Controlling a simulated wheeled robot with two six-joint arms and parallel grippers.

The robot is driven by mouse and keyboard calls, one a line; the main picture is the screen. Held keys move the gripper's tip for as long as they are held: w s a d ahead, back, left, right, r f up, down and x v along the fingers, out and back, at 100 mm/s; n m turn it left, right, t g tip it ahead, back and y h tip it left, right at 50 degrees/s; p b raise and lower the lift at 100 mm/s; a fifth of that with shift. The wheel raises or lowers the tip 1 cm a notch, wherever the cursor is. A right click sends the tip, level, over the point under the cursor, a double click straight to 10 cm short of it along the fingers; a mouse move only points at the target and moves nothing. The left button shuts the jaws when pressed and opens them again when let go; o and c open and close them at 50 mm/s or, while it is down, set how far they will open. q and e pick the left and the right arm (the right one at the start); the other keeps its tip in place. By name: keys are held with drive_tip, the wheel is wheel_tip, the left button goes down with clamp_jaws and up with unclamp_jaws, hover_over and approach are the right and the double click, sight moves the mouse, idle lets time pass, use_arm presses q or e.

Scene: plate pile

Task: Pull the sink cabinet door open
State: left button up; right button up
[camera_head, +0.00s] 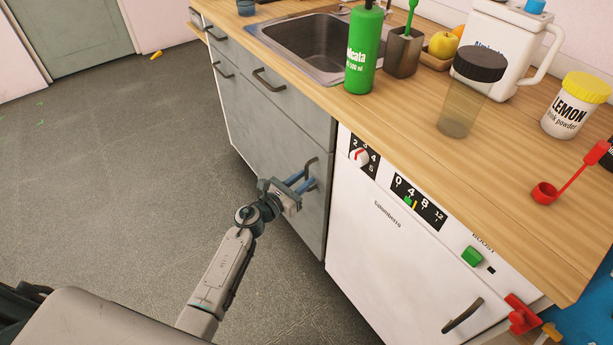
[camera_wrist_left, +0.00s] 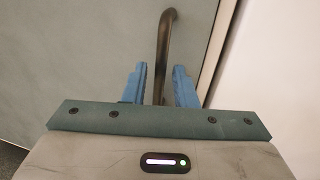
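The grey sink cabinet door (camera_head: 275,135) is below the sink and looks closed, flush with the cabinet front. Its dark bar handle (camera_head: 312,167) is near the door's right edge; it stands upright in the left wrist view (camera_wrist_left: 164,50). My left gripper (camera_head: 303,182) is at the lower part of this handle. In the left wrist view, its blue fingers (camera_wrist_left: 159,85) are apart, one on each side of the handle, with gaps visible. Whether the fingertips reach past the bar is hard to tell. My right gripper is not in view.
A white dishwasher (camera_head: 390,250) stands directly right of the door. Drawers with dark handles (camera_head: 268,80) are above and left. The wooden counter (camera_head: 400,120) carries a green bottle (camera_head: 363,50) and other items. The grey floor (camera_head: 120,140) before the cabinet is mostly clear.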

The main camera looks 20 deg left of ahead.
use_arm(q)
drive_tip(key=shift+x, duration=0.9)
drive_tip(key=shift+c, duration=0.5)
clamp_jaws()
drive_tip(key=shift+s, duration=0.1)
